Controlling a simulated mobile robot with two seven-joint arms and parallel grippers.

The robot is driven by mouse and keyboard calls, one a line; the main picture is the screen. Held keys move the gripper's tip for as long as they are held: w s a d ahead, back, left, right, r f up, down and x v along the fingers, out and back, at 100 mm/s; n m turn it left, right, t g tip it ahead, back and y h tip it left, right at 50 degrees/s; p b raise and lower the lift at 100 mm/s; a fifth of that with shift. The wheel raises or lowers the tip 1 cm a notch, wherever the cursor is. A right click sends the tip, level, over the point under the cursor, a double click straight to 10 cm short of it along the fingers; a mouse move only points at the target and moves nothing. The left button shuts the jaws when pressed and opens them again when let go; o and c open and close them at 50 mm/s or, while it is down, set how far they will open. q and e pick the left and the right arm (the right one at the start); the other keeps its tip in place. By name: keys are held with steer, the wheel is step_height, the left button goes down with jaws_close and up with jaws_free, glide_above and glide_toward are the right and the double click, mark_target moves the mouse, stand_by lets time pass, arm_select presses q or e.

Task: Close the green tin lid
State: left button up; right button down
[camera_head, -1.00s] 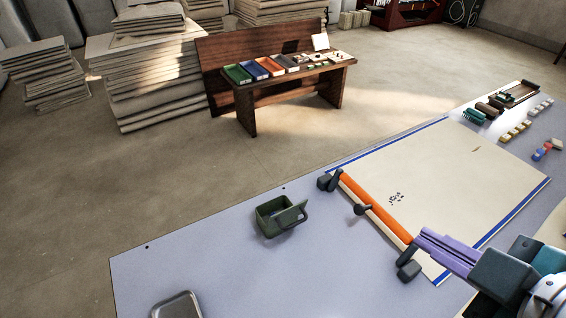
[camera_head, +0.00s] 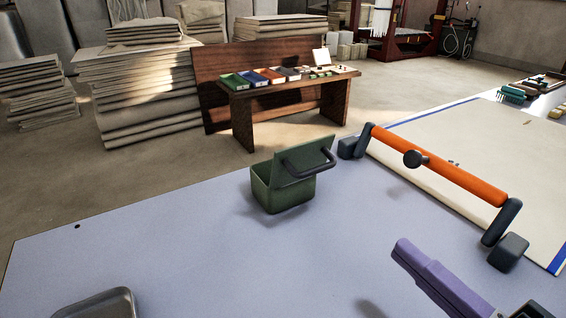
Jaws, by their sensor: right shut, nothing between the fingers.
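The green tin (camera_head: 280,192) stands on the pale blue-grey table near its far edge. Its lid (camera_head: 309,158) is raised and tilted on the right side, with a dark handle (camera_head: 303,165) across it. My right gripper (camera_head: 404,250) comes in from the lower right with its purple fingers shut and empty. It is to the right of the tin and nearer to me, clear of it. My left gripper is out of view.
A grey metal tray (camera_head: 100,304) lies at the bottom left. The table (camera_head: 180,240) is bare left of the tin. A wooden bench (camera_head: 290,98) stands beyond the table.

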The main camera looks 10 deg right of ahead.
mark_target(316, 172)
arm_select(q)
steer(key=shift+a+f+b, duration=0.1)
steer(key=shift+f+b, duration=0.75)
arm_select(e)
steer(key=x, duration=1.3)
steer(key=shift+w+a, duration=0.15)
steer(key=shift+w, duration=0.2)
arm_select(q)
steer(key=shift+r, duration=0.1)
arm_select(e)
steer(key=shift+r, duration=0.1)
